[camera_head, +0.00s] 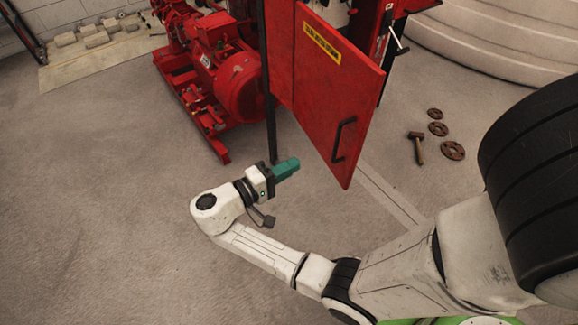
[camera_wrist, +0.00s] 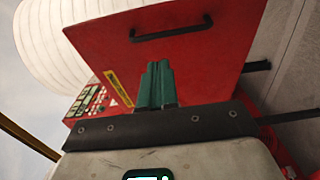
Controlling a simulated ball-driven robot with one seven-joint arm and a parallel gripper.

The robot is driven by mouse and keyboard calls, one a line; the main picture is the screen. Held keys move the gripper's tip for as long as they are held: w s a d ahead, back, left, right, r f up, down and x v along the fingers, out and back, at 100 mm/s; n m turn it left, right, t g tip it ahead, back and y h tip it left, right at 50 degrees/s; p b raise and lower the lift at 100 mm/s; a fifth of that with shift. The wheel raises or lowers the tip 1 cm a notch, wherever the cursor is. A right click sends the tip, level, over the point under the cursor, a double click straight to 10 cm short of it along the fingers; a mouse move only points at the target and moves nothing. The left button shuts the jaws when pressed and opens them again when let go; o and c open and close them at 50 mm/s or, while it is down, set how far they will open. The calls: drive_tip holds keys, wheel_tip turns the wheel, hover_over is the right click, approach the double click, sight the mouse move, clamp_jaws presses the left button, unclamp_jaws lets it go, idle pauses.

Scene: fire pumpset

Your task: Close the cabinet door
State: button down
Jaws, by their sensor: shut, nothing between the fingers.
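The red cabinet door (camera_head: 325,85) stands swung open in the head view, with a yellow label near its top and a black handle (camera_head: 343,139) near its lower right edge. It also fills much of the wrist view (camera_wrist: 215,62), with the handle (camera_wrist: 170,33) at the top. My gripper (camera_head: 297,163) has green fingers closed together with nothing in them. In the head view it appears below and left of the door's lower edge. In the wrist view the fingertips (camera_wrist: 159,66) point toward the door. I cannot tell whether they touch it.
A red pump and motor (camera_head: 240,85) stand on the floor left of the door, beside a dark post (camera_head: 268,120). A hammer (camera_head: 416,148) and several rusty flanges (camera_head: 453,150) lie on the floor to the right.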

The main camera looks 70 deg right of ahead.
sight(336, 141)
drive_tip(key=p+x, duration=0.1)
drive_tip(key=x, duration=1.1)
drive_tip(key=shift+d+p, duration=0.1)
drive_tip(key=shift+p, duration=0.3)
